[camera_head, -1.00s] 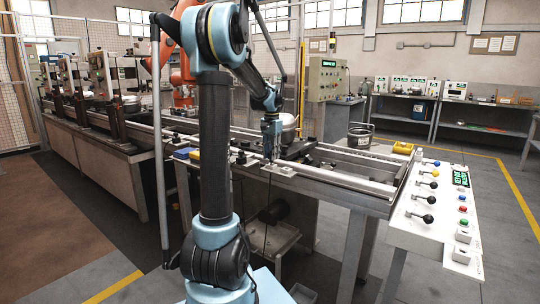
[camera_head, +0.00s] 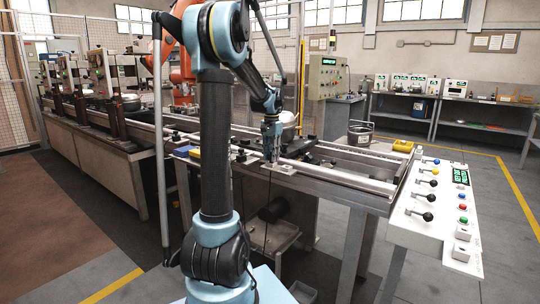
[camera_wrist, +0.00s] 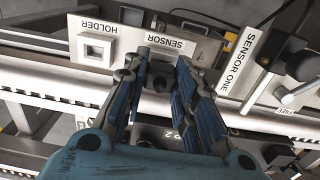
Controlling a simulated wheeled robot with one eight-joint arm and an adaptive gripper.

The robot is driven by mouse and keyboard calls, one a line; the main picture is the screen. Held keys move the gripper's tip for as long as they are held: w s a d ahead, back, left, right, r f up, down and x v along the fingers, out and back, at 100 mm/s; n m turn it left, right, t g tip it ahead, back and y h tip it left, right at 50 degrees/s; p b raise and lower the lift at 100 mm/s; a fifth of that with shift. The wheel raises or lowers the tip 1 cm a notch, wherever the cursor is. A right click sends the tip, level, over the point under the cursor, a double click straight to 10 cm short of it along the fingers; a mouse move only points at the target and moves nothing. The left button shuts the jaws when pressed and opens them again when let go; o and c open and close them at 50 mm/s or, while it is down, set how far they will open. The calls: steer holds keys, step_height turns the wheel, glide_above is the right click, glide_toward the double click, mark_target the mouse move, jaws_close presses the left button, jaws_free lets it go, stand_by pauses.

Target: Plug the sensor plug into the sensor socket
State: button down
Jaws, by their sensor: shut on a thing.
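My gripper (camera_wrist: 160,72) points down at the front rail of the line; it also shows in the head view (camera_head: 270,158). Its two blue-black fingers are closed around a small dark block, the sensor plug (camera_wrist: 160,82), of which only a little shows between them. The plug is right by the light plate (camera_wrist: 206,50) with the label SENSOR. The sensor socket cannot be made out; the fingers and plug cover that spot. I cannot tell whether the plug touches the plate. A white square holder (camera_wrist: 97,47) beneath the label HOLDER is left of the fingers and looks empty.
A tilted plate labelled SENSOR ONE (camera_wrist: 240,62) and a black knob-like part (camera_wrist: 300,62) are right of the fingers. The pale rail (camera_wrist: 60,75) runs behind them. The control panel (camera_head: 440,205) with levers and buttons stands at the right in the head view.

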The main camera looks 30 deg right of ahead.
steer(key=shift+f, duration=0.45)
steer(key=c, duration=1.2)
jaws_free()
steer(key=shift+r, duration=0.1)
step_height(320, 180, up, 12)
steer(key=shift+f, duration=0.1)
steer(key=shift+a, duration=0.1)
